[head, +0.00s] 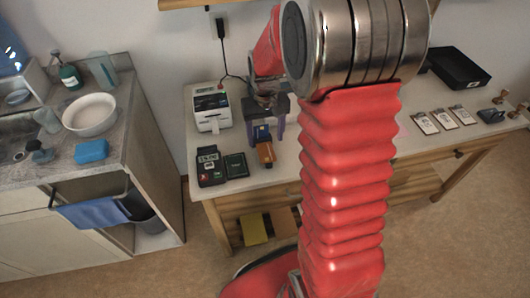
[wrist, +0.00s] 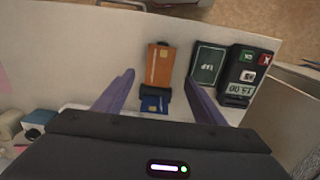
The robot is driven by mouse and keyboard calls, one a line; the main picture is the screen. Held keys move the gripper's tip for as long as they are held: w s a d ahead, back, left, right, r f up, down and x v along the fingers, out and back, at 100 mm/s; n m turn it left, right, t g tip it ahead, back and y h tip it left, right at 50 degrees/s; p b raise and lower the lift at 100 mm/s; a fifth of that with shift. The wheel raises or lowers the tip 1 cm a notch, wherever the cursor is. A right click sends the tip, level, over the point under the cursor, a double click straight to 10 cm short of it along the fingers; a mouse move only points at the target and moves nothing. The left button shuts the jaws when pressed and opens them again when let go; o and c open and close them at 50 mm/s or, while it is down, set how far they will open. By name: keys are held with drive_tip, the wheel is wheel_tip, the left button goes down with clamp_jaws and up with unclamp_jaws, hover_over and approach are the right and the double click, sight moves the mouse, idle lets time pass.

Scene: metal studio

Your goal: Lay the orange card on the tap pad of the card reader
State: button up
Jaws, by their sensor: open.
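The orange card (head: 265,153) is by a small dark holder, with a blue card (head: 261,132) behind it. In the wrist view the orange card (wrist: 160,62) sticks out from the dark holder (wrist: 164,92), and the blue card (wrist: 154,103) is on the holder's near side. The card reader (head: 209,167) lies left of the cards, its dark tap pad (head: 235,166) on its right side. In the wrist view the tap pad (wrist: 207,65) is right of the orange card. My gripper (wrist: 161,76) is open and empty, its purple fingers either side of the cards, apart from them.
A white printer (head: 211,108) stands behind the reader. Several labelled cards (head: 444,119) and a black tray (head: 459,68) are at the table's right. A sink counter (head: 60,150) with a bowl and blue sponge stands left. My arm hides the table's middle.

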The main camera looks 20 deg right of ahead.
sight(266, 152)
drive_tip(key=shift+f, duration=2.6)
drive_tip(key=c, duration=1.2)
wheel_tip(266, 152, up, 10)
